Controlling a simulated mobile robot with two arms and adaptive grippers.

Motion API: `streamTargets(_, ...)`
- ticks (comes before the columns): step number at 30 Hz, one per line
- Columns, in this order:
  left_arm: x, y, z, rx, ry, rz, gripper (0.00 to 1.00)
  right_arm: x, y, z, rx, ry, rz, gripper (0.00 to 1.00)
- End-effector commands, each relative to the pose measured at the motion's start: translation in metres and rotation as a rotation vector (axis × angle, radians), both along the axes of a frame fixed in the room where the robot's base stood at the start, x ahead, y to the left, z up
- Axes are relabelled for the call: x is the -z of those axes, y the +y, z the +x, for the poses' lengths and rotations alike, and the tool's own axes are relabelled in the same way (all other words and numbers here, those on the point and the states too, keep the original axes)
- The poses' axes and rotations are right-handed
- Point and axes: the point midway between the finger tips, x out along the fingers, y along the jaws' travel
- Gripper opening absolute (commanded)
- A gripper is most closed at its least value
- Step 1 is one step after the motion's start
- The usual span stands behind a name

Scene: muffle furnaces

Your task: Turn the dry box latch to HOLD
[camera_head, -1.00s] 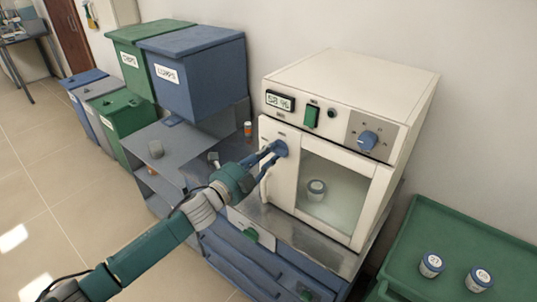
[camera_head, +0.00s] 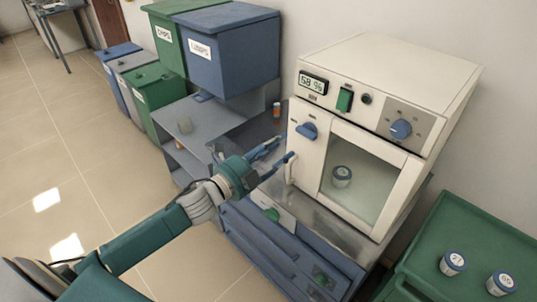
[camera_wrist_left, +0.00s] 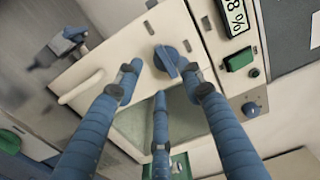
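The dry box (camera_head: 330,190) is a cream cabinet with a glass door, which looks closed. Its blue latch knob (camera_head: 307,131) sits at the upper left of the door front. The latch also shows in the left wrist view (camera_wrist_left: 167,61), with its bar slanting; the small marks around it are too small to read. My left gripper (camera_head: 284,148) is open and empty, left of the latch and apart from it. In the left wrist view its blue fingers (camera_wrist_left: 161,74) are spread below the latch. My right gripper is not in view.
A second blue knob (camera_head: 401,129) and a green switch (camera_head: 345,100) are on the top panel. A white door handle (camera_head: 290,168) is close to my fingers. A lidded jar (camera_head: 342,176) stands behind the glass. A green tray (camera_head: 430,260) with two jars is at right.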

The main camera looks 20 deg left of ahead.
Motion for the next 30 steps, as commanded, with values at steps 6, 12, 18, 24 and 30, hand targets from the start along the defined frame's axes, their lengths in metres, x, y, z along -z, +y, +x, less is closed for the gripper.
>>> streamTargets(6, 0.001, 0.011, -0.032, 0.0, 0.002, -0.002, 0.39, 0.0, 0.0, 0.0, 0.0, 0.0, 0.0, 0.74)
streamTargets(12, 0.0, 0.015, -0.042, 0.0, 0.0, -0.001, 0.39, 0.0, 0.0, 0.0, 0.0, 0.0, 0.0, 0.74)
streamTargets(18, 0.0, 0.015, -0.043, 0.001, -0.001, 0.0, 0.39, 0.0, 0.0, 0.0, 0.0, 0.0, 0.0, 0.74)
streamTargets(24, 0.0, 0.015, -0.042, 0.0, 0.0, 0.0, 0.39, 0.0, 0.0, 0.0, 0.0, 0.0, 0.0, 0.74)
streamTargets(30, 0.0, 0.015, -0.042, 0.0, 0.0, 0.0, 0.39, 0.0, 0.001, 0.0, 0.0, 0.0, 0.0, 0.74)
